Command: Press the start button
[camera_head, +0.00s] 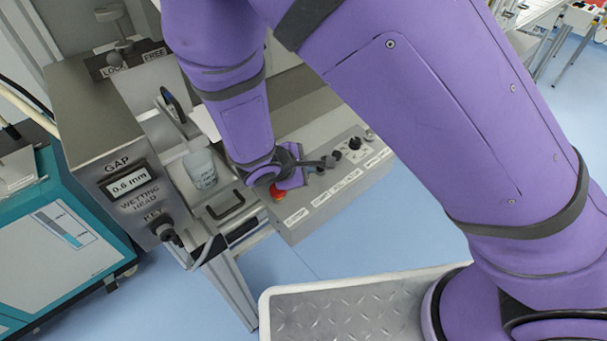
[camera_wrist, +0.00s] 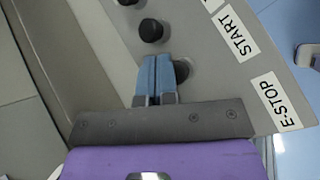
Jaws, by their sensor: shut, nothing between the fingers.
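In the wrist view my gripper (camera_wrist: 154,62) is shut and empty, its blue fingertips together over the control panel. A dark round button (camera_wrist: 182,72), in line with the START label (camera_wrist: 231,35), sits just right of the fingertips and is partly hidden by them. I cannot tell whether the fingertips touch the panel or the button. In the head view my gripper's body hides that part of the panel. The START label (camera_head: 321,199) shows in front of it, beside the E-STOP label (camera_head: 296,217).
The red E-stop button (camera_head: 277,192) is close to my gripper in the head view. A black button (camera_wrist: 151,30) lies above the fingertips in the wrist view. A black knob (camera_head: 355,143) is farther right on the panel. A clear bottle (camera_head: 200,168) stands to the left.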

